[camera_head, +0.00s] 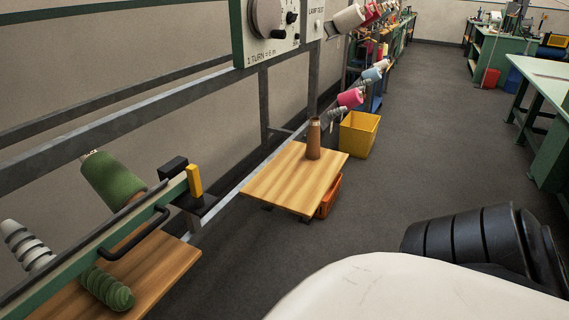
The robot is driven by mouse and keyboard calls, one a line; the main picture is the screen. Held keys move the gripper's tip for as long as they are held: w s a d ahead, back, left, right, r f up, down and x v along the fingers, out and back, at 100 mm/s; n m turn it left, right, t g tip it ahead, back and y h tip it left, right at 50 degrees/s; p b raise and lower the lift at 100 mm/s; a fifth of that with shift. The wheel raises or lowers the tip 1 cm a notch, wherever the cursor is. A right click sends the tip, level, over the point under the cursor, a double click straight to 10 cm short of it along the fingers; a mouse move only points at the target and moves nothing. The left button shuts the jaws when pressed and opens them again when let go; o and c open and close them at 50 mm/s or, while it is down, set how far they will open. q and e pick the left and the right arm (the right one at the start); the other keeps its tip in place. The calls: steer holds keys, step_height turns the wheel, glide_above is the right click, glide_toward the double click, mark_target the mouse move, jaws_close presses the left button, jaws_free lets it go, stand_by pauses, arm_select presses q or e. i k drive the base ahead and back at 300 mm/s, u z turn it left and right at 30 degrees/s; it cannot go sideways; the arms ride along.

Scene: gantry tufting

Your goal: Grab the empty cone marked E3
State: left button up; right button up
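A slim bare brown cone (313,140) stands upright on a wooden board (277,183) in the middle of the view. No yarn shows on it. No E3 mark can be read on it from here. Neither of my grippers is in view. A black segmented link of my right arm shows at the lower right, well apart from the cone.
A yellow bin (359,136) stands behind the board, and an orange crate (329,195) sits below its right edge. A green rail (95,250), green yarn cone (112,178) and dial panel (268,22) are at left. Grey floor (430,130) is free to the right.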

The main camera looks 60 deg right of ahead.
mark_target(313, 145)
steer(key=z, duration=1.55)
steer(key=k, duration=0.25)
steer(key=z, duration=1.3)
steer(key=i, duration=1.5)
steer(key=u, duration=1.1)
